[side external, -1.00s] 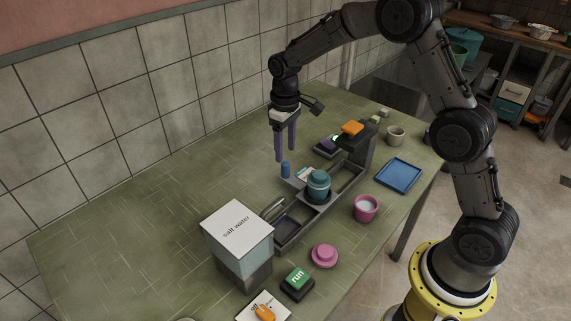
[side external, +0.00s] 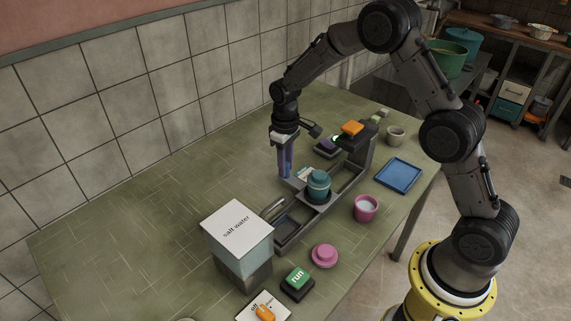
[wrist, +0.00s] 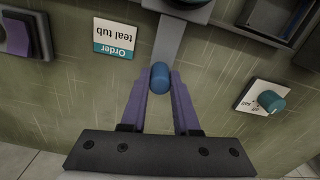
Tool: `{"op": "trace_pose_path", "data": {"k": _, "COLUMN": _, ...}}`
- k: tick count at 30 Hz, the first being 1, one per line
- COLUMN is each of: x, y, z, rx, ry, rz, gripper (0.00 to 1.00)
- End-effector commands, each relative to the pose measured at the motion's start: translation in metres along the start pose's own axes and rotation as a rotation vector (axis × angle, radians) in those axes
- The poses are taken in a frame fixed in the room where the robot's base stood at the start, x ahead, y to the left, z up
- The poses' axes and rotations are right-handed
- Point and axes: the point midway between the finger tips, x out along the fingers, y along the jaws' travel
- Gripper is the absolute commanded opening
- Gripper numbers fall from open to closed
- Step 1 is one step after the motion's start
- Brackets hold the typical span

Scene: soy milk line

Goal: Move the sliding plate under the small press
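The sliding plate (side external: 321,204) is a grey slab on the dark rail, with a teal tub (side external: 318,184) standing on it. A grey arm of the plate (wrist: 172,38) runs out to an upright blue handle (wrist: 160,77). The small press (side external: 361,147), a dark post with an orange top (side external: 352,128), stands at the rail's far end, apart from the tub. My gripper (side external: 286,172) points down with its purple fingers on either side of the handle; the wrist view shows the handle between the fingertips (wrist: 161,78). The fingers look open, with no clear grip on the handle.
A salt water box (side external: 238,228) stands at the rail's near end. A pink cup (side external: 366,208), pink lid (side external: 324,256), run button (side external: 297,280) and blue tray (side external: 398,174) lie right of the rail. An order card (wrist: 115,38) lies near the handle. The table's left is clear.

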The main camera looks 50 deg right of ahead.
Motion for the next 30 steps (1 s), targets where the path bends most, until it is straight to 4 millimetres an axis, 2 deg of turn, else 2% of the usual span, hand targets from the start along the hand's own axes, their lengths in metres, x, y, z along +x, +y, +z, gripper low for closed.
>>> {"op": "trace_pose_path", "data": {"k": 1, "x": -0.0003, "y": 0.0, "z": -0.0001, "rx": 0.0, "ry": 0.0, "rz": 0.0, "gripper": 0.11}}
{"op": "trace_pose_path", "data": {"k": 3, "x": -0.0003, "y": 0.0, "z": -0.0001, "rx": 0.0, "ry": 0.0, "rz": 0.0, "gripper": 0.0}}
{"op": "trace_pose_path", "data": {"k": 30, "x": -0.0011, "y": 0.0001, "z": -0.0003, "rx": -0.001, "ry": 0.001, "rz": 0.001, "gripper": 0.0}}
